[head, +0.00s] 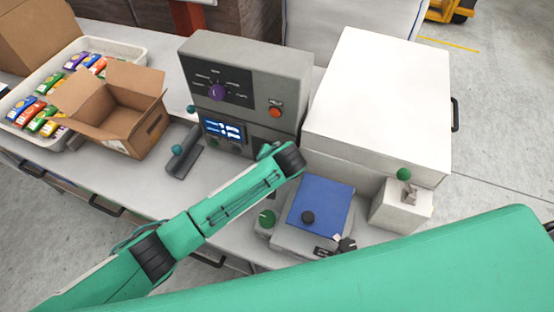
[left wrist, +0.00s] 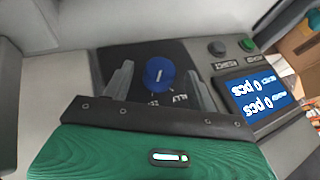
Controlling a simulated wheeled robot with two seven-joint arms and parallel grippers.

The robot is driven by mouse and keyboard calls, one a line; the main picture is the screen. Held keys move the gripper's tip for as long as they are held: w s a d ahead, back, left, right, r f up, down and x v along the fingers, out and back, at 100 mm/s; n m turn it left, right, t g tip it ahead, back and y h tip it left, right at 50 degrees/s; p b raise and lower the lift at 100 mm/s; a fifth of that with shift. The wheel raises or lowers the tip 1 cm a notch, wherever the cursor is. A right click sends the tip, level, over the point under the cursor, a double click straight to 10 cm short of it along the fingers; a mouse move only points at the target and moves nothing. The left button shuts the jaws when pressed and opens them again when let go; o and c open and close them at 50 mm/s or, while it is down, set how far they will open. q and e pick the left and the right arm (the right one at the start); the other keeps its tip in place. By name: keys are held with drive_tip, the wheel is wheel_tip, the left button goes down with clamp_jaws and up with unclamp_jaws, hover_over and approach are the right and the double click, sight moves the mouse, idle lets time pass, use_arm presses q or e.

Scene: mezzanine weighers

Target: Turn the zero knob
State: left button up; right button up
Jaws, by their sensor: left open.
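In the left wrist view a round blue knob (left wrist: 158,75) with a white mark sits on a dark panel with partly hidden white lettering; "ALLY" is readable, but I cannot read a zero label. My left gripper (left wrist: 160,71) is open, with one finger on each side of this knob and a small gap at each side. In the head view my left gripper (head: 272,151) is at the lower front of the grey control box (head: 285,68), right of its display, and hides that knob. A purple knob (head: 217,92) with a dial is higher on the box. My right gripper is out of view.
The lit display (head: 223,128) shows beside the knob in the wrist view (left wrist: 258,97). An orange button (head: 275,112) is on the box. A scale with a blue plate (head: 320,204), a white cabinet (head: 380,90) and an open carton (head: 150,130) stand around it.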

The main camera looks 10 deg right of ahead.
use_arm(q)
drive_tip(key=b+v, duration=0.3)
drive_tip(key=v, duration=0.9)
drive_tip(key=shift+r, duration=0.3)
drive_tip(key=shift+s+a, duration=0.1)
